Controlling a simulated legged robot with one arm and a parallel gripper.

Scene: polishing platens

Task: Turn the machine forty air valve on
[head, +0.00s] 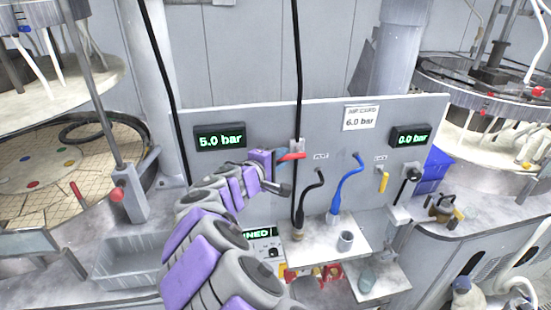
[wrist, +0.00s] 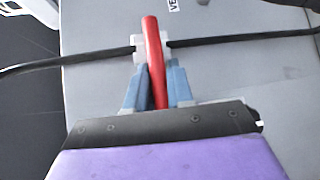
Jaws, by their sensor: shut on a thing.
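My gripper (head: 278,157) is shut on a red lever handle (head: 294,156) at the upright grey panel (head: 340,125). In the wrist view, the blue fingers (wrist: 156,82) close on both sides of the red handle (wrist: 152,45). The handle sits at a white fitting (wrist: 138,47) on a black hose and lies roughly across that hose. A left display (head: 220,138) reads 5.0 bar, and a right display (head: 410,136) reads 0.0 bar. I cannot read a machine number at the handle.
A yellow lever (head: 384,181) is on the panel to the right. A small cup (head: 346,241) stands on a ledge below. Round platens (head: 490,93) flank the panel.

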